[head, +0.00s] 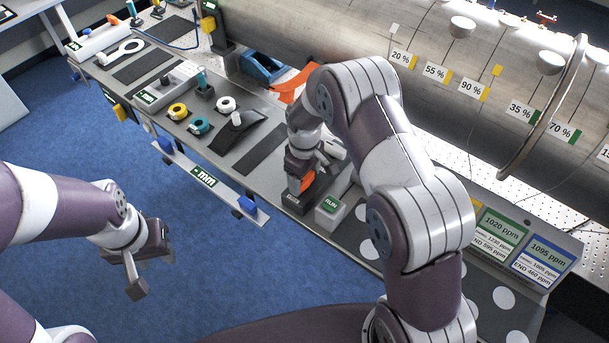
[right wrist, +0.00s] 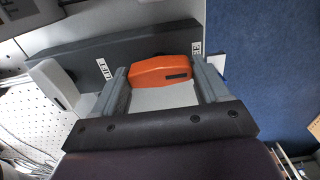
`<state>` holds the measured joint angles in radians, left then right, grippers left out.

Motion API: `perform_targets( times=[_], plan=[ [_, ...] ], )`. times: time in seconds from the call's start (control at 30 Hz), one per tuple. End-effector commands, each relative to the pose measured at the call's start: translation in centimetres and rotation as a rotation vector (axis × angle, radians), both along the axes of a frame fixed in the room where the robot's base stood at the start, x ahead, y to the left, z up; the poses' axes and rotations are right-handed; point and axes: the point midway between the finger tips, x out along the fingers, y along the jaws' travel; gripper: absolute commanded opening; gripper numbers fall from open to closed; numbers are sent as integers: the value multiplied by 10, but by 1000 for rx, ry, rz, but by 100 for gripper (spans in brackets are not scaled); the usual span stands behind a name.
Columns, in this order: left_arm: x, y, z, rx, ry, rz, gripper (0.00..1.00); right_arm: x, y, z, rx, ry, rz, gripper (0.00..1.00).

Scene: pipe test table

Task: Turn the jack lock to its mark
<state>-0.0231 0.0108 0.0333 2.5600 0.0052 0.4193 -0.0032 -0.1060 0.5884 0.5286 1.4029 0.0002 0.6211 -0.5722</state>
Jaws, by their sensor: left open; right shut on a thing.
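The jack lock shows as an orange grip (head: 306,183) on a dark base (head: 296,202) at the table's front edge, partly hidden by my right gripper (head: 303,168). In the right wrist view the orange grip (right wrist: 160,70) lies between the two fingers of my right gripper (right wrist: 163,77), which is shut on it. A long dark bar (right wrist: 75,52) with small white markings runs behind it there. I cannot make out which marking is the mark. My left gripper (head: 138,273) is open and empty over the blue floor, away from the table.
A green RUN button box (head: 330,206) stands close to the right of the lock. A large metal pipe (head: 330,40) with percent labels runs behind. My right arm covers the table's middle.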

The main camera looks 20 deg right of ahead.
Motion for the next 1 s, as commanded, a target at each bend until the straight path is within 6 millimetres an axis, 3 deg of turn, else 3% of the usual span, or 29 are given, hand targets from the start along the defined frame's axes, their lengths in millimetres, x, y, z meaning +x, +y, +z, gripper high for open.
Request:
perform_targets(
  times=[0.17,0.2,0.27,0.57,0.67,0.9,0.97,1.0],
  plan=[
    [0,0,0,0,0,0,43,-2,0,-2,-1,7,2,44],
    [0,0,0,0,0,0,43,-2,0,-2,-1,7,2,84],
    [0,0,0,0,0,0,43,-2,0,-2,-1,6,2,100],
    [0,0,-4,0,0,0,43,0,0,5,0,0,0,100],
    [0,0,-11,0,0,0,43,1,0,23,0,-4,0,100],
    [0,0,-28,0,0,0,43,1,0,88,0,-2,1,100],
    [0,0,-31,0,0,0,43,0,0,101,-1,1,1,100],
    [0,0,-22,0,1,0,43,0,0,113,0,2,1,100]
  ],
)
